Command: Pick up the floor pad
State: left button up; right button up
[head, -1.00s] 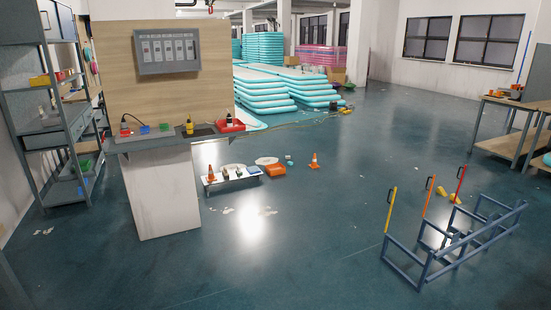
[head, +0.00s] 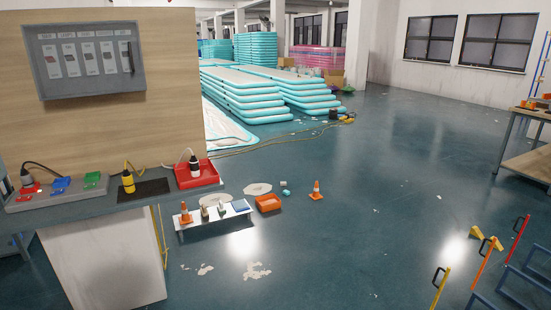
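I cannot tell for certain which thing is the floor pad. Two flat, pale, roundish pieces lie on the floor behind the low white bench: one pale piece (head: 258,189) near the orange tray, and another pale piece (head: 220,199) to its left, partly hidden by items on the bench. A small teal block (head: 285,193) lies to their right. On the low white bench (head: 240,211) stand an orange cone, small bottle-like items and a blue pad-like item (head: 240,206). Neither of my grippers is in view.
A counter (head: 110,204) with a tall wooden back panel (head: 165,90) stands close on the left. An orange tray (head: 268,203) and an orange cone (head: 316,191) are on the floor. A blue frame (head: 520,285) with coloured handles stands at lower right. The middle floor is clear.

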aim_at(222, 208)
jog(key=i+l+z, duration=0.2)
jog(key=i, duration=2.45)
jog(key=i+j+u, duration=0.15)
jog(key=i+u, duration=0.2)
jog(key=i, duration=0.4)
jog(key=i+u, duration=0.3)
jog(key=i, duration=0.45)
jog(key=i+l+u, duration=0.35)
jog(key=i, duration=0.4)
